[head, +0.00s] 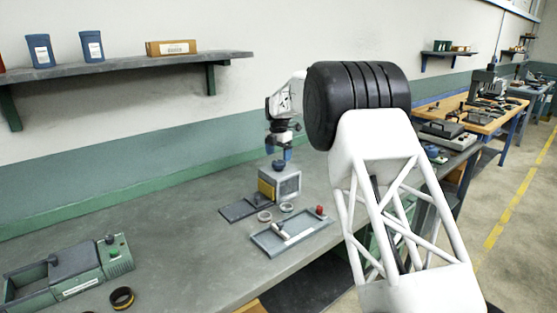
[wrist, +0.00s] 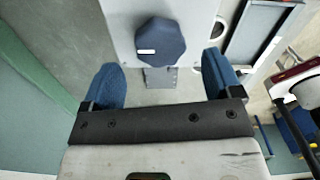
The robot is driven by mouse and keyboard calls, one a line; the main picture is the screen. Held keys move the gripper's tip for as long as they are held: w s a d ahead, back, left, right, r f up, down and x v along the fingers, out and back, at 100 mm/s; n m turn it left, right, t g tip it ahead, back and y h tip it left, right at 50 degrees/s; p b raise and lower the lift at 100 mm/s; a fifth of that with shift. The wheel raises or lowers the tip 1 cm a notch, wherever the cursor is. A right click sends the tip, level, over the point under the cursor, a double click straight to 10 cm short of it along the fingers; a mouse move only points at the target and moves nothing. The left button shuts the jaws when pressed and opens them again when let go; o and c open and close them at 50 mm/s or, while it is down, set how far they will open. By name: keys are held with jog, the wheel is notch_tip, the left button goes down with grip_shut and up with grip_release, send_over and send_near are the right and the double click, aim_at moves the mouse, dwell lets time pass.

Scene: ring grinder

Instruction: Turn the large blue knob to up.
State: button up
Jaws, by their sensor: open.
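The large blue knob (wrist: 163,38) shows in the wrist view as a dark blue, many-sided disc on a pale grey face. Its short white mark lies at the knob's left side. In the head view the knob (head: 279,163) sits on top of a small grey grinder box (head: 289,185) with a yellow side. My gripper (head: 281,150) points down just above the knob. In the wrist view my gripper (wrist: 160,65) is open, with one blue finger on each side, below the knob in the picture. No finger visibly touches it.
A shallow grey tray (head: 262,240) and several rings lie in front of the grinder. A dark flat plate (head: 240,209) lies to its left. A green machine (head: 75,268) stands at the bench's left end. The bench between them is mostly clear.

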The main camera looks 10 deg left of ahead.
aim_at(279, 162)
jog(key=shift+r, duration=2.15)
jog(key=shift+s+d+r, duration=0.35)
jog(key=shift+d+r, duration=0.05)
jog(key=s+d+r+m, duration=0.45)
jog(key=s+d, duration=0.25)
jog(key=s, duration=0.4)
jog(key=s+d+r+m+t, duration=0.1)
jog(key=s+d+r+m, duration=0.4)
jog(key=s, duration=0.5)
jog(key=s+d+r+m, duration=0.3)
jog(key=s+d+m, duration=0.2)
jog(key=s+d, duration=0.45)
jog(key=s+d+f+m, duration=0.3)
jog(key=s+f+m, duration=0.1)
jog(key=s, duration=0.9)
jog(key=s+d+f+m+t, duration=0.1)
jog(key=s+m, duration=0.4)
jog(key=s, duration=0.8)
jog(key=s+d+f+m, duration=0.4)
jog(key=s+f+m, duration=0.1)
jog(key=s, duration=0.8)
jog(key=shift+d+f+m+t, duration=0.3)
jog(key=shift+f+m, duration=0.05)
jog(key=shift+f, duration=0.45)
